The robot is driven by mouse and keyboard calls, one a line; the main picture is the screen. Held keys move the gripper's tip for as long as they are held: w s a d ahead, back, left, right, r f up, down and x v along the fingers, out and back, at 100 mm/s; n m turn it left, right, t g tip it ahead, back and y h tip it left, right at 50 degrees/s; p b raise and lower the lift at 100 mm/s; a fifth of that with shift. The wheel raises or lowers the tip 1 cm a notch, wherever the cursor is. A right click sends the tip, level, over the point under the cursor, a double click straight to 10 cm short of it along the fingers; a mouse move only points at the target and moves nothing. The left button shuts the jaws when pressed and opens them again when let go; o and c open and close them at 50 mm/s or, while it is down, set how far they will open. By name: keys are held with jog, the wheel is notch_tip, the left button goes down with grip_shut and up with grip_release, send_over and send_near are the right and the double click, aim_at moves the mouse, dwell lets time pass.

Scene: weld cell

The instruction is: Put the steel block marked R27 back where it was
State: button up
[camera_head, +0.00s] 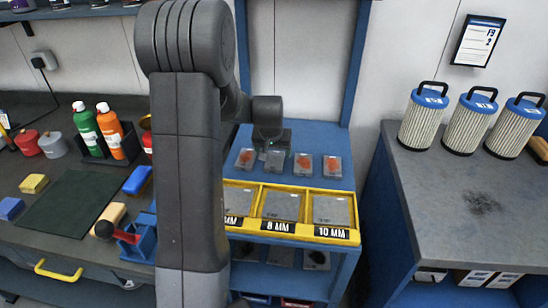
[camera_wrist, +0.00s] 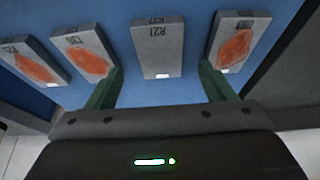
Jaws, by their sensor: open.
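The plain grey steel block (camera_wrist: 157,48) lies flat on the blue shelf top (camera_head: 318,136), in a row with three orange-smeared blocks. Its marking in the wrist view looks like R27, but the last digit is hard to read. In the head view the plain block (camera_head: 274,160) is second from the left. My gripper (camera_wrist: 158,70) is open and empty, its green fingers spread to either side of the plain block's near end. In the head view my gripper (camera_head: 272,138) is just behind and above that block, partly dark against the shelf.
A yellow tray (camera_head: 300,233) in front holds grey plates in compartments, two labelled 8 MM and 10 MM. The smeared blocks (camera_head: 303,165) sit close beside the plain one. Filter canisters (camera_head: 470,120) stand on the right bench. Bottles (camera_head: 87,130) and a dark mat (camera_head: 70,205) are left.

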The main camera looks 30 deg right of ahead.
aim_at(274, 161)
jog(key=v, duration=0.7)
jog(key=shift+r+b, duration=0.3)
jog(key=shift+s, duration=0.1)
jog(key=p+x, duration=0.1)
jog(key=x, duration=1.1)
jog(key=shift+a+f, duration=0.1)
jog(key=shift+f, duration=0.1)
jog(key=shift+r, duration=1.55)
